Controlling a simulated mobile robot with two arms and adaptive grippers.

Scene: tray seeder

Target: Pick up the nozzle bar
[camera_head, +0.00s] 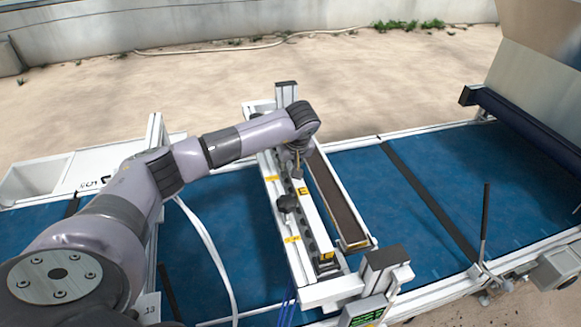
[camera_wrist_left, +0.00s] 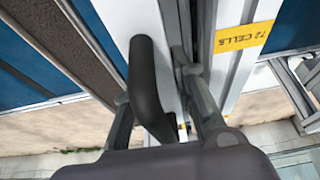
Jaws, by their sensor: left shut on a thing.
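The nozzle bar (camera_head: 312,213) is a long pale bar with yellow labels, lying across the blue belt in the white seeder frame. My left gripper (camera_head: 297,172) points down onto its far part, and the arm's wrist hides some of that end. The bar's pale surface (camera_wrist_left: 122,18) shows beside the fingers. The exact contact is partly hidden. I cannot tell any gap under the bar. My right gripper is not in view.
A narrow trough with brown contents (camera_head: 337,197) lies just right of the bar. A black knob (camera_head: 288,203) sits on its left. A white post with a black cap (camera_head: 384,262) stands at the near end. A yellow "72 CELLS" label (camera_wrist_left: 243,37) marks the adjacent rail.

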